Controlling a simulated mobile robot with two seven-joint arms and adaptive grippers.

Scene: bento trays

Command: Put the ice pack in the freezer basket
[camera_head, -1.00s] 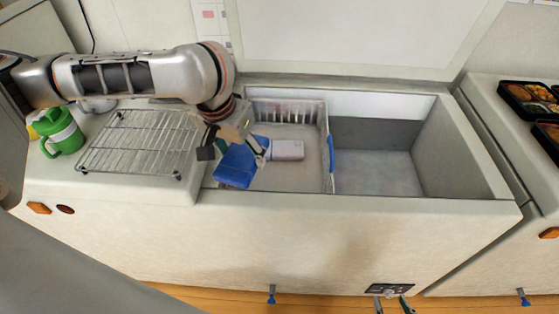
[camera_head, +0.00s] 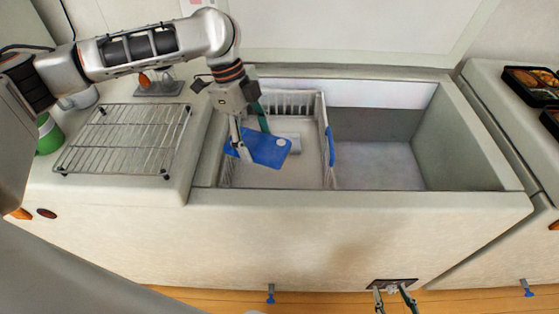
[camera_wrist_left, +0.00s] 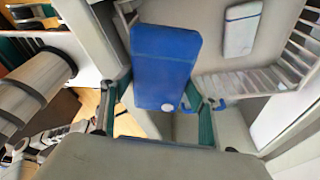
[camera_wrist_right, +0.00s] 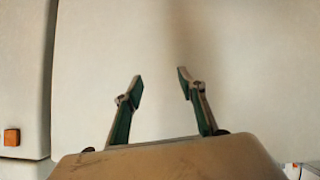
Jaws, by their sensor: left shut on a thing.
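The blue ice pack (camera_head: 268,152) is in my left gripper (camera_head: 254,142), over the white slatted freezer basket (camera_head: 290,101) in the left part of the open chest freezer. The left wrist view shows the ice pack (camera_wrist_left: 165,65) between the two fingers, which are shut on it. It appears above the basket floor; its exact height is unclear. A pale box (camera_head: 296,143) lies in the basket, partly hidden by the pack. My right gripper (camera_wrist_right: 158,85) is open and empty, facing the freezer's pale front.
The freezer (camera_head: 350,212) has an empty compartment (camera_head: 375,172) right of the basket. A blue handle (camera_head: 331,147) is on the basket's right side. A wire rack (camera_head: 125,140) and green mug (camera_head: 49,134) stand on the left counter. Bento trays (camera_head: 535,80) are at right.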

